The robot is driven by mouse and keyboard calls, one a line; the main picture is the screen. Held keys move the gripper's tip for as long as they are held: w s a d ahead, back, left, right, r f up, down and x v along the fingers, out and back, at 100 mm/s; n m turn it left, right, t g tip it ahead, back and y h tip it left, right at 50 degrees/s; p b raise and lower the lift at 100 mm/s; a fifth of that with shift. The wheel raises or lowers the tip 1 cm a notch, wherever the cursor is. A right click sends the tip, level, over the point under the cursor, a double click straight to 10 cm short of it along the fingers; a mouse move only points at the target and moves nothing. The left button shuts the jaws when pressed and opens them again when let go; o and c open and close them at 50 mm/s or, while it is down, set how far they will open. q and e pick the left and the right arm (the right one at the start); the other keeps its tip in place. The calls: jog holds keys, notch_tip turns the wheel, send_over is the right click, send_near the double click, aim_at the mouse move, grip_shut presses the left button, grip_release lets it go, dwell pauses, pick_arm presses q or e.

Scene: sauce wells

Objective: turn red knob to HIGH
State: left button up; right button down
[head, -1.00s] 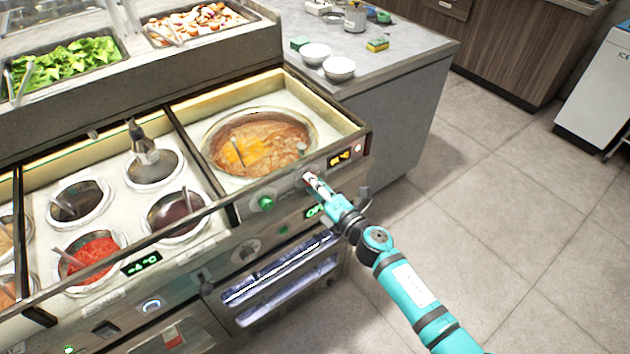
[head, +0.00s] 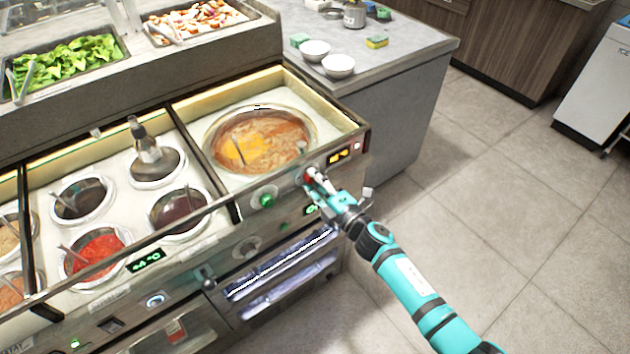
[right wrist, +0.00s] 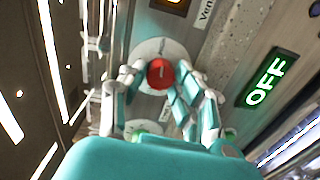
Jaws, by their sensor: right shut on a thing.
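The red knob (right wrist: 160,73) is round with a pale pointer line and sits on a pale round plate on the counter's front panel. In the head view only a bit of the red knob (head: 309,174) shows beside the fingers. My right gripper (right wrist: 162,76) has a finger on either side of the knob and is shut on it. In the head view my right gripper (head: 316,180) reaches the panel from the lower right. The scale around the knob is too small to read. My left gripper is not in view.
A green knob (head: 267,200) sits left of the red one. A green OFF display (right wrist: 266,78) is near my right gripper, and an orange display (head: 339,156) is above it. A large soup well (head: 207,140) is behind the panel. Open floor (head: 480,220) lies to the right.

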jog(key=c, duration=1)
grip_release()
jog(key=shift+s+d, duration=0.1)
jog(key=shift+d, duration=0.05)
jog(key=shift+v, duration=3.9)
